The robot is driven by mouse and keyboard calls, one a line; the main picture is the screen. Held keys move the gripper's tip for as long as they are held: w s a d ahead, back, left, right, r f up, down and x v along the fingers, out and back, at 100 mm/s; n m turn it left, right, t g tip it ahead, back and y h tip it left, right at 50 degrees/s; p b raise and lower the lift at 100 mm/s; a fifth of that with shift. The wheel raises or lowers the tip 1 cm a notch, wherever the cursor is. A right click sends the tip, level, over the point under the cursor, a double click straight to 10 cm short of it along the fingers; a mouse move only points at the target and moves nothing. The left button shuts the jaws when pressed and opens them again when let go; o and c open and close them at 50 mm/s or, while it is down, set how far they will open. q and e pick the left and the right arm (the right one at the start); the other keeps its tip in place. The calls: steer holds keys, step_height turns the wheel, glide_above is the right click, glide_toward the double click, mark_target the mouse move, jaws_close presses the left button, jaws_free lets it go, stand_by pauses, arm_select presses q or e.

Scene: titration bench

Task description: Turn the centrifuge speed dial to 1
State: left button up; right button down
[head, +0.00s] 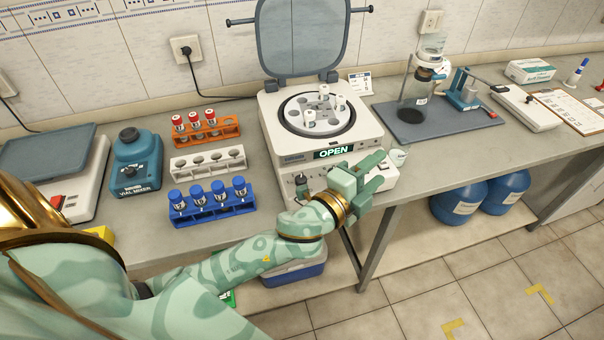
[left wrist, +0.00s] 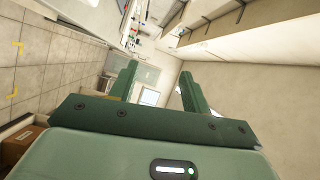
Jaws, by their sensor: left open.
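The white centrifuge (head: 278,146) stands on the bench with its grey lid (head: 300,38) raised. Its rotor (head: 298,112) holds several white-capped tubes, and its display (head: 334,152) reads OPEN. A small dark knob (head: 302,186) that looks like the speed dial shows on the left of the front panel; its setting is too small to read. My left gripper (head: 379,171) is open and empty, in front of the panel's right part, which it partly hides. Its fingers point right, away from the knob. The left wrist view shows the two green fingers (left wrist: 158,85) apart with nothing between them. My right gripper is out of view.
Left of the centrifuge are an orange rack (head: 213,134), a white rack (head: 222,164), a blue rack (head: 226,208) and a vial mixer (head: 136,165). A grey mat (head: 430,128) with apparatus lies right.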

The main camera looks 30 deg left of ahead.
arm_select(q)
steer(key=s+d+r+m+g+h, duration=0.1)
steer(key=d+r+m+g+h, duration=0.3)
steer(key=d+r+m+h, duration=0.95)
steer(key=m+g+y, duration=1.4)
steer(key=m+y, duration=0.4)
steer(key=m, duration=0.3)
glide_above(301, 178)
step_height(301, 178, down, 8)
steer(key=r, duration=0.1)
step_height(301, 178, down, 16)
steer(key=b, duration=0.3)
steer(key=shift+f+b, duration=0.2)
steer(key=shift+b, duration=0.15)
steer(key=shift+c, duration=0.3)
